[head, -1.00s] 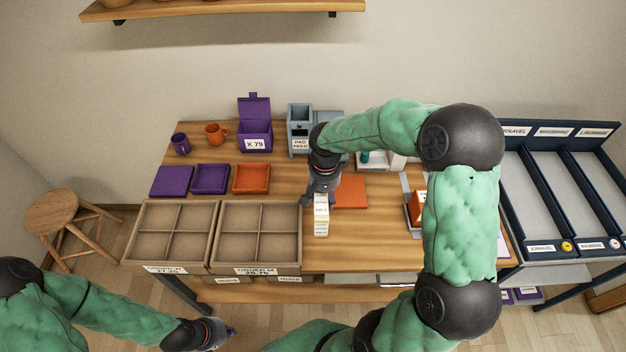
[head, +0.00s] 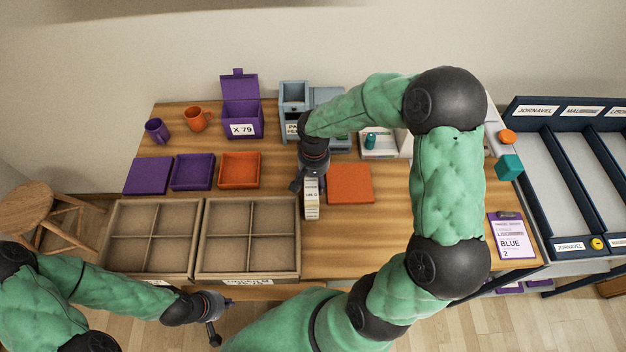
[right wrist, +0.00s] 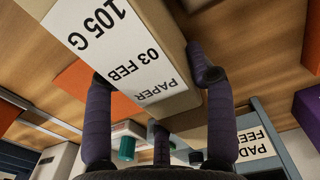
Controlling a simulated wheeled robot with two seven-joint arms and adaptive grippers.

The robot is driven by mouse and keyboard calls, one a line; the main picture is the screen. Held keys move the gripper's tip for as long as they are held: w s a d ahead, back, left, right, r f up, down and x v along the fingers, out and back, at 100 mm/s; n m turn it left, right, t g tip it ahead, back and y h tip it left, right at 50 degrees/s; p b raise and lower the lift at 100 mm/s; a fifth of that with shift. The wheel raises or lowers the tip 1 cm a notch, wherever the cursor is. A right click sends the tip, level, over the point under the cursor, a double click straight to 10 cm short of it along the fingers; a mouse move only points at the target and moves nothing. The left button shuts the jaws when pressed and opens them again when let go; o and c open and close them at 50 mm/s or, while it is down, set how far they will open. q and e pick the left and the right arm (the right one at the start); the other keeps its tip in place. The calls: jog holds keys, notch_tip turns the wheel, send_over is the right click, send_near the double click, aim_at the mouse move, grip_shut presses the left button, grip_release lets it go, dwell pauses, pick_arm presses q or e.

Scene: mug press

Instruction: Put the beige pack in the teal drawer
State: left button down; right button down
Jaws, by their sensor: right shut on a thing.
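The beige pack (head: 312,199) has a white printed label. In the right wrist view the pack (right wrist: 135,50) fills the upper middle, with "PAPER", "03 FEB" and "105 G" on its label. My right gripper (head: 303,183) is shut on it, one finger on each side. I cannot tell whether the pack is clear of the table. My left gripper (head: 220,316) is open and empty, in front of the table.
Two divided trays (head: 200,240) stand left of the pack. An orange mat (head: 350,184) lies to its right. Behind are a purple box (head: 242,118), a grey pad feeder (head: 294,98) and mugs (head: 197,119). A clipboard (head: 512,236) lies at the right. Bare table (head: 355,235) is in front.

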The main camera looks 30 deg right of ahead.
jog(key=shift+f, duration=0.4)
jog(key=shift+f+b, duration=0.2)
jog(key=shift+b, duration=0.1)
jog(key=shift+c, duration=2.1)
grip_release()
jog(key=shift+s, duration=0.1)
jog(key=shift+r, duration=0.15)
